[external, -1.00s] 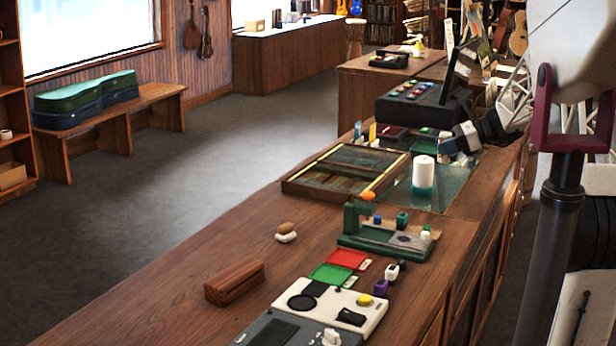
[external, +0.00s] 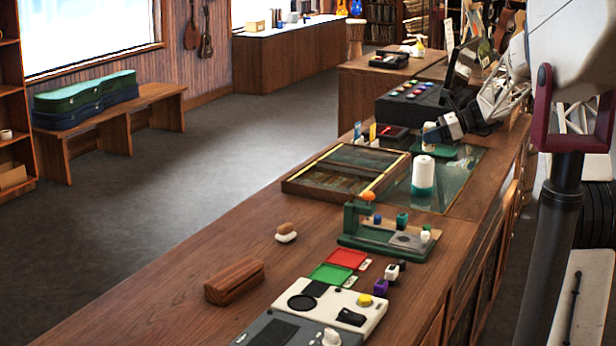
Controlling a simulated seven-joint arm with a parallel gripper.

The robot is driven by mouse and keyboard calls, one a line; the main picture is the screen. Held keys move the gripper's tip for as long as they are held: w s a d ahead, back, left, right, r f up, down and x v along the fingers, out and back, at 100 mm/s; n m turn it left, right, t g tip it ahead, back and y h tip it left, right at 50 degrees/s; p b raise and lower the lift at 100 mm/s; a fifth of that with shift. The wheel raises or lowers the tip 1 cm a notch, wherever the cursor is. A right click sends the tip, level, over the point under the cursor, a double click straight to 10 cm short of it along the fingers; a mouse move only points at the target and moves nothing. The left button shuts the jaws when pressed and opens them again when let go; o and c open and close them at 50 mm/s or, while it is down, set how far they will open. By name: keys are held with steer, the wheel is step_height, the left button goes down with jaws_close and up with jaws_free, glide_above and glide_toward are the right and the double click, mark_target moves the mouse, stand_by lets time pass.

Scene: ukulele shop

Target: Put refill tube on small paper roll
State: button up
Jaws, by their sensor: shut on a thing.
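A small white paper roll (external: 423,173) stands upright on the glass part of the counter, right of the framed display tray. My gripper (external: 437,133) is above and slightly right of the roll in the picture, reaching in from the right. It is shut on a small pale piece (external: 430,129), which seems to be the refill tube. The fingers and arm hide part of it. The tube looks apart from the roll, though its exact height and depth are hard to tell.
A green tray (external: 462,151) lies beneath my gripper. A black console with coloured buttons (external: 412,104) stands behind. The framed display tray (external: 330,186) is left of the roll, and a green stand (external: 352,222) is in front.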

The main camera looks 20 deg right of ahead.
steer(key=shift+w+d+f, duration=0.1)
steer(key=shift+w, duration=0.65)
steer(key=shift+w+d+f, duration=0.1)
steer(key=shift+w, duration=0.6)
steer(key=shift+f, duration=1.7)
steer(key=shift+f, duration=0.15)
steer(key=o, duration=0.9)
